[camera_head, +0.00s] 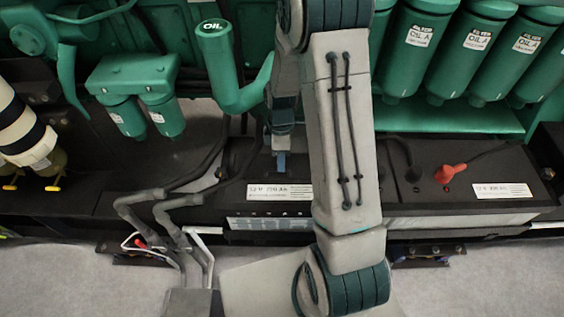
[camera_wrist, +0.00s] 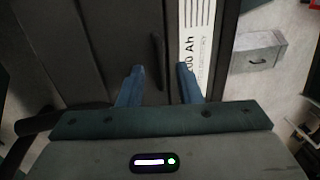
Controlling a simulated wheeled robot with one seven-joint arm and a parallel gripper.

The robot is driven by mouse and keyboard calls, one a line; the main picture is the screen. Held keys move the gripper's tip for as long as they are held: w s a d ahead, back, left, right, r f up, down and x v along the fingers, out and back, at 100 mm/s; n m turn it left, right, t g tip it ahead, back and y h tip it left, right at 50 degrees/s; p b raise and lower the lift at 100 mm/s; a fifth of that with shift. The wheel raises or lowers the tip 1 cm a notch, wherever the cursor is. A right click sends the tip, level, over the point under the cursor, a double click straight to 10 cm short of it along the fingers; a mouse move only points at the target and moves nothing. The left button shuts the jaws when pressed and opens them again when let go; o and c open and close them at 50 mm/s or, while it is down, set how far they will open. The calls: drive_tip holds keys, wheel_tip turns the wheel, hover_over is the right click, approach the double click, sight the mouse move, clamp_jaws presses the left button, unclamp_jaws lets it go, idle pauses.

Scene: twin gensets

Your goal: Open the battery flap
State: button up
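A black battery (camera_head: 238,172) with a white label stands at the foot of the engine, partly hidden behind my arm. A second black battery (camera_head: 455,208) with a red terminal cap is to the right. My gripper (camera_head: 281,162) is small in the head view, above the left battery's top. In the wrist view my gripper (camera_wrist: 160,86) has its two blue fingers apart with nothing between them. A thin dark handle-like bar (camera_wrist: 157,50) lies on the dark battery surface ahead of the fingers, beside the label (camera_wrist: 197,40). I cannot tell the flap's outline or any contact.
Green oil filters (camera_head: 415,45) hang behind at the right, with smaller green filters (camera_head: 145,95) at the left. Grey cables (camera_head: 175,225) bend down in front of the left battery. A grey box (camera_wrist: 258,52) is on the floor in the wrist view.

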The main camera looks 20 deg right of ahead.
drive_tip(key=shift+s+f, duration=0.25)
drive_tip(key=shift+f, duration=0.9)
clamp_jaws()
